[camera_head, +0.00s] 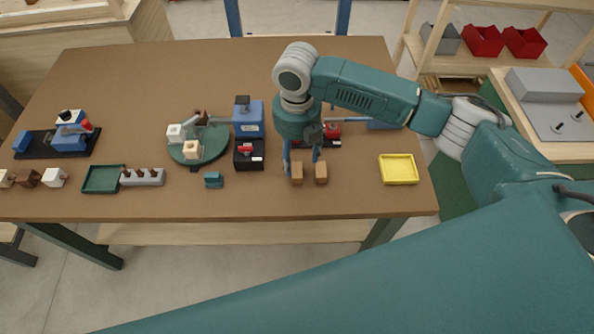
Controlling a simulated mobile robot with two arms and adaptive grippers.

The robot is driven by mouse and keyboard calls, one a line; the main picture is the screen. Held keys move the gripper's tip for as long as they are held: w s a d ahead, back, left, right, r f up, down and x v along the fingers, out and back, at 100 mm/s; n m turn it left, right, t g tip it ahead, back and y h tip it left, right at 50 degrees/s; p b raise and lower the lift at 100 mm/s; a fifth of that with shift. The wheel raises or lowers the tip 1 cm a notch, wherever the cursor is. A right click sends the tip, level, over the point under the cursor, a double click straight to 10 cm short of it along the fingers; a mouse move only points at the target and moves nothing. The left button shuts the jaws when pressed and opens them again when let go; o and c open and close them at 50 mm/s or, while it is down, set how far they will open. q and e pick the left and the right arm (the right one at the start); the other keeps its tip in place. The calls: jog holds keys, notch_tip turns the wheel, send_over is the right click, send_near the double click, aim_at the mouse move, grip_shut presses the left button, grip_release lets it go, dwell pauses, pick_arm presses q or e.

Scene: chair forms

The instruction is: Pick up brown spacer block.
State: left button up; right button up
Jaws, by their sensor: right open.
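Two brown spacer blocks stand side by side on the brown table (230,203), near its front edge: a left block (297,174) and a right block (321,174). My right gripper (302,164) points down just above and behind them. Its fingers are apart, one by the left side of the left block and the other near the gap between the two. I cannot tell whether a finger touches a block. The gripper hides part of what lies behind it. My left gripper is not in view.
A yellow tray (398,169) lies to the right of the blocks, with bare table between. To the left are a black box (249,160), a small teal block (213,180), a round green fixture (199,148) and a green tray (101,180). The strip before the blocks is clear.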

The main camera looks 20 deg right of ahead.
aim_at(294, 170)
notch_tip(294, 170, down, 3)
jog(key=shift+r, duration=0.1)
jog(key=f, duration=0.1)
jog(key=f+p, duration=0.2)
jog(key=f, duration=0.1)
jog(key=shift+w+a+f, duration=0.1)
jog(key=shift+w+a, duration=0.2)
jog(key=shift+w, duration=0.05)
jog(key=shift+f, duration=0.5)
jog(key=c, duration=1.3)
jog(key=shift+o, duration=0.2)
jog(key=shift+r, duration=0.1)
